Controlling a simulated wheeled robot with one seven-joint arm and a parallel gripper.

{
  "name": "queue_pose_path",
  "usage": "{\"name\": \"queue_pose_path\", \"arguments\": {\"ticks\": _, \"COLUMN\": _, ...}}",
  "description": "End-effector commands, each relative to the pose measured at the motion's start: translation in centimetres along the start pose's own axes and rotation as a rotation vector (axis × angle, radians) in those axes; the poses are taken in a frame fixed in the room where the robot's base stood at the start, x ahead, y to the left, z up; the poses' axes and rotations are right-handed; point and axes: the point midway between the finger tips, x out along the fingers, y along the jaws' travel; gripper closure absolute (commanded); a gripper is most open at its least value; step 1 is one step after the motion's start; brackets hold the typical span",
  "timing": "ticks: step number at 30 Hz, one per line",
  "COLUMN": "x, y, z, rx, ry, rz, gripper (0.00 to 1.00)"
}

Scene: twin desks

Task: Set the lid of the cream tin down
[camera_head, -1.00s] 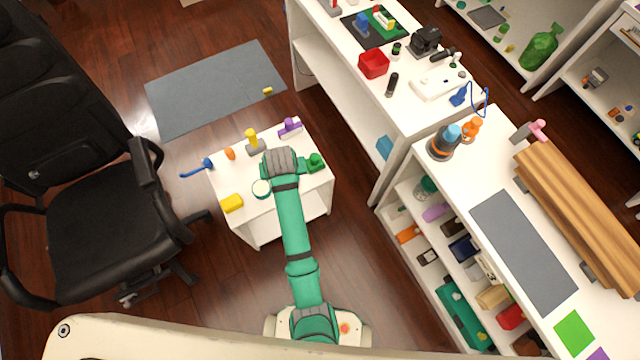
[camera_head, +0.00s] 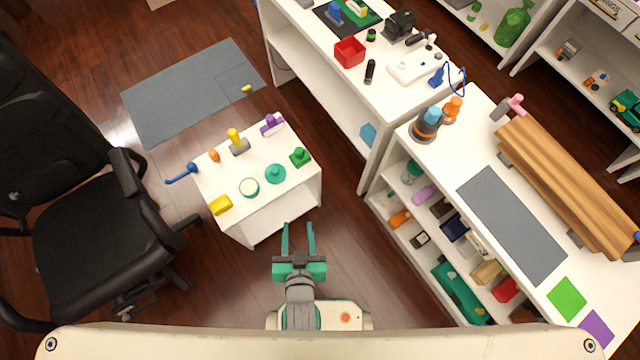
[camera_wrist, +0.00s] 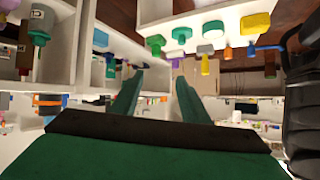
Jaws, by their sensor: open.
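The cream tin (camera_head: 249,187) stands on the small white table, round, with a pale cream top and a dark green rim. The lid (camera_head: 275,173), a teal disc with a knob, sits on the tabletop to the right of the tin, apart from it. My gripper (camera_head: 298,226) is open and empty, off the table's front edge, with its fingers pointing towards the table. In the wrist view, which looks upside down, the gripper fingers (camera_wrist: 158,95) are spread with nothing between them. The lid (camera_wrist: 181,34) and the tin (camera_wrist: 213,29) show near the top there.
The small white table (camera_head: 240,212) also holds a yellow block (camera_head: 220,205), a green block (camera_head: 300,156), a purple item (camera_head: 271,124), a yellow-handled item (camera_head: 235,139) and a blue tool (camera_head: 182,174). A black chair (camera_head: 95,235) stands left; white shelves (camera_head: 385,200) stand right.

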Motion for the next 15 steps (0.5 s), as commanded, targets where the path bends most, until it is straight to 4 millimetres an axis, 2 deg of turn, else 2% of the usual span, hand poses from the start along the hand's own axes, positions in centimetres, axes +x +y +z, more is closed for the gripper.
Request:
{"name": "queue_pose_path", "arguments": {"ticks": 1, "x": -2.0, "y": 0.6, "z": -0.3, "rx": -0.004, "ry": 0.027, "rz": 0.012, "gripper": 0.59}}
{"name": "queue_pose_path", "arguments": {"ticks": 3, "x": -4.5, "y": 1.6, "z": -1.4, "rx": -0.015, "ry": 0.077, "rz": 0.028, "gripper": 0.59}}
{"name": "queue_pose_path", "arguments": {"ticks": 9, "x": -11.0, "y": 3.4, "z": -5.0, "rx": -0.055, "ry": 0.209, "rz": 0.062, "gripper": 0.59}}
{"name": "queue_pose_path", "arguments": {"ticks": 12, "x": -13.2, "y": 3.9, "z": -6.5, "rx": -0.072, "ry": 0.254, "rz": 0.07, "gripper": 0.59}}
{"name": "queue_pose_path", "arguments": {"ticks": 15, "x": -14.4, "y": 4.2, "z": -7.4, "rx": -0.084, "ry": 0.282, "rz": 0.075, "gripper": 0.59}}
